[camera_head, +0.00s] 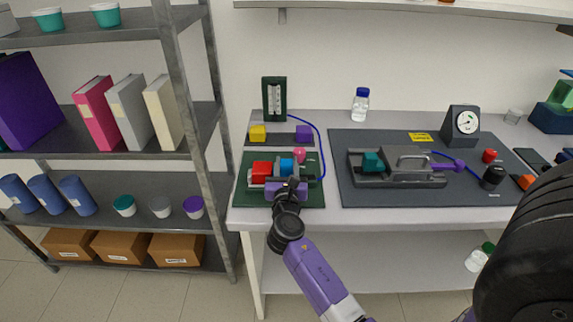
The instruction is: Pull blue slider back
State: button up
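The blue slider (287,166) shows as a small blue block on a rig on the green mat (252,199), at the left end of the bench. A red block (262,170) sits just left of it, and a pink knob (300,155) is behind it to the right. My gripper (288,182) reaches over the mat from the front, right at the near side of the blue slider. Its purple body hides the front of the rig. The fingers are small and dark here, so their opening and any contact with the slider cannot be made out.
A second rig (402,167) stands on the dark mat (355,202) to the right. A metal shelf (195,120) stands close on the left.

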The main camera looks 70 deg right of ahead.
grip_shut()
dwell(1.0)
jog(key=s, duration=0.1)
jog(key=s+d+p, duration=0.1)
jog(key=s, duration=0.1)
jog(key=shift+s+d, duration=0.2)
jog(key=shift+s, duration=0.15)
jog(key=o, duration=0.7)
grip_release()
jog(key=shift+c, duration=0.2)
